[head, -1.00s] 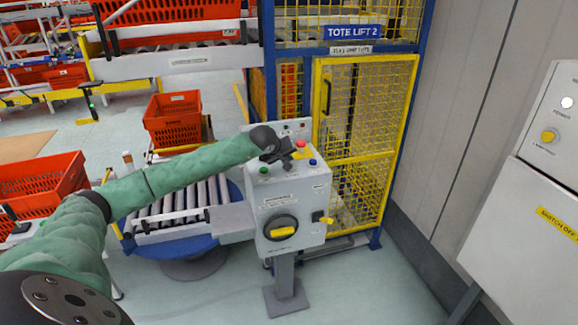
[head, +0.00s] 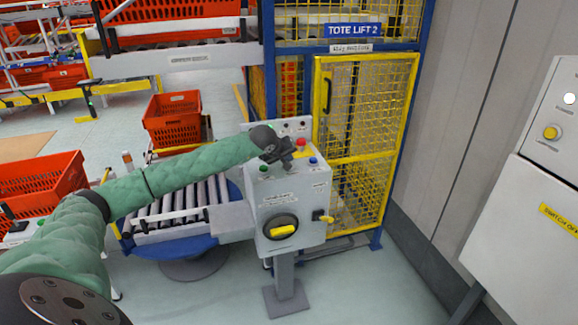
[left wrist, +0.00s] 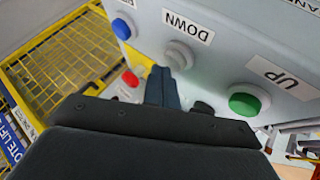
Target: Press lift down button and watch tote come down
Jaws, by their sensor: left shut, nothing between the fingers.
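The grey control box (head: 290,205) stands on a post in front of the yellow-caged lift marked TOTE LIFT 2 (head: 353,31). My left gripper (head: 285,164) is over its sloping button panel, shut and empty. In the left wrist view the fingertips (left wrist: 161,72) are right beside the pale button labelled DOWN (left wrist: 178,55); I cannot tell whether they touch it. The green UP button (left wrist: 245,101) is to the right, a blue button (left wrist: 122,28) to the upper left. The DOWN button is hidden in the head view. My right gripper is not in view.
A red button (head: 301,142) is close to the gripper. An orange tote (head: 172,118) stands behind the roller conveyor (head: 180,205); another (head: 40,180) is at left. A grey cabinet (head: 530,190) is at right. Floor in front of the cage is clear.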

